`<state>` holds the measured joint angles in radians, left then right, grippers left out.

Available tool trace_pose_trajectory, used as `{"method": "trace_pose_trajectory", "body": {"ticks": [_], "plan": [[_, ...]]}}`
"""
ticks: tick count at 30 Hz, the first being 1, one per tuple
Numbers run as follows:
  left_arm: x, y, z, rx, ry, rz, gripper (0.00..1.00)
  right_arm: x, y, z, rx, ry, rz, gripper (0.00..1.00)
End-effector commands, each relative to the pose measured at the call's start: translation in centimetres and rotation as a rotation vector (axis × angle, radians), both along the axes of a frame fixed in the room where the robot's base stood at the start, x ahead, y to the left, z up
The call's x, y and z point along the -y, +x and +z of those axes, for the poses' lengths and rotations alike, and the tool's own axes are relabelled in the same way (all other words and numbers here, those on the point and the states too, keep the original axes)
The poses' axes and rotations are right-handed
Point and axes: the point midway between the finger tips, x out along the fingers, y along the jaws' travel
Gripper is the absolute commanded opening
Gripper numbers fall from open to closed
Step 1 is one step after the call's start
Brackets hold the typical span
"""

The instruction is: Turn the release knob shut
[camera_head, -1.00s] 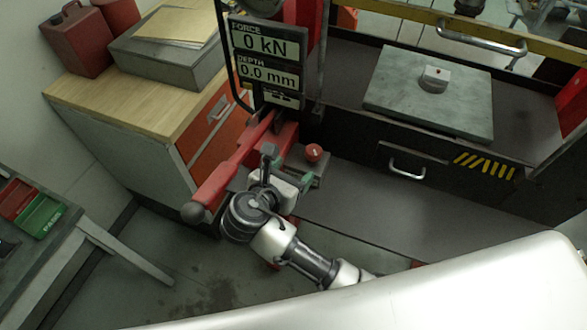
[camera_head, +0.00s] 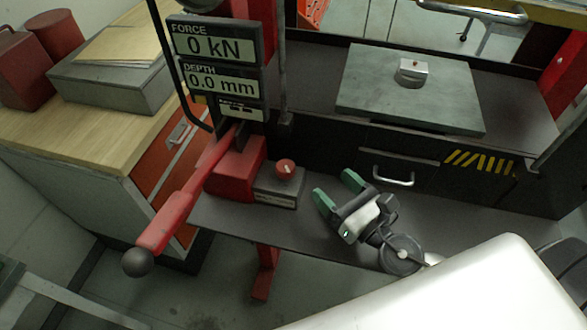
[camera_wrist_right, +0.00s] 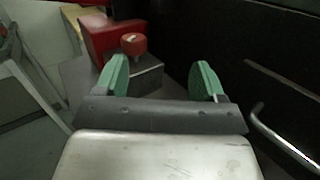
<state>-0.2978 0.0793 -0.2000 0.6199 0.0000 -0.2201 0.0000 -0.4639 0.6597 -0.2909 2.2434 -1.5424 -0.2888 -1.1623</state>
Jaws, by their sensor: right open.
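The release knob (camera_head: 285,167) is a small round red knob with a white mark, on a grey block beside the red pump body (camera_head: 236,172). It also shows in the right wrist view (camera_wrist_right: 133,43), ahead of the fingers and towards the left finger. My right gripper (camera_head: 337,187) has green fingertips, open and empty, to the right of the knob and apart from it. Both fingertips show in the right wrist view (camera_wrist_right: 163,80) with nothing between them. My left gripper is not in view.
A long red lever (camera_head: 180,210) with a black ball end sticks out to the left of the knob. A display (camera_head: 215,65) reads 0 kN and 0.0 mm. A grey plate (camera_head: 410,100) bears a small metal block. A drawer handle (camera_head: 393,179) is behind my right gripper.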

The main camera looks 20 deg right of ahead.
Motion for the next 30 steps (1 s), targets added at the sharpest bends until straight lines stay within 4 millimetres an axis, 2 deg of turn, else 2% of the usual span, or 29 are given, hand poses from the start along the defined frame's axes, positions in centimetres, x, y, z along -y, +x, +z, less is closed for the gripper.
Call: {"method": "trace_pose_trajectory", "body": {"ticks": [1, 4, 10, 14, 20, 24, 30], "plan": [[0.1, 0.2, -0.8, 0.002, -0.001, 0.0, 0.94, -0.3, -0.9, -0.7, -0.019, -0.026, 0.067, 0.7], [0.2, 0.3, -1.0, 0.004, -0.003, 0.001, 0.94, -0.8, -2.0, -0.9, -0.05, -0.058, 0.158, 0.7], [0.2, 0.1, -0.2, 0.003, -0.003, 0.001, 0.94, -1.3, -1.9, -0.6, -0.064, -0.072, 0.199, 0.7], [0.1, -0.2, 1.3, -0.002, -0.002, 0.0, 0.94, -2.1, -0.5, -0.3, -0.063, -0.07, 0.196, 0.7], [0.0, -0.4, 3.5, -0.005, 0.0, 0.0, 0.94, -3.9, 2.6, -0.2, -0.061, -0.068, 0.197, 0.7], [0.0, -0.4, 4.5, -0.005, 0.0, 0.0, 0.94, -5.1, 4.6, -0.4, -0.062, -0.069, 0.197, 0.7], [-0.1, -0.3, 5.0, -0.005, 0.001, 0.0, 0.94, -6.2, 6.5, -0.7, -0.064, -0.07, 0.197, 0.7]]}}
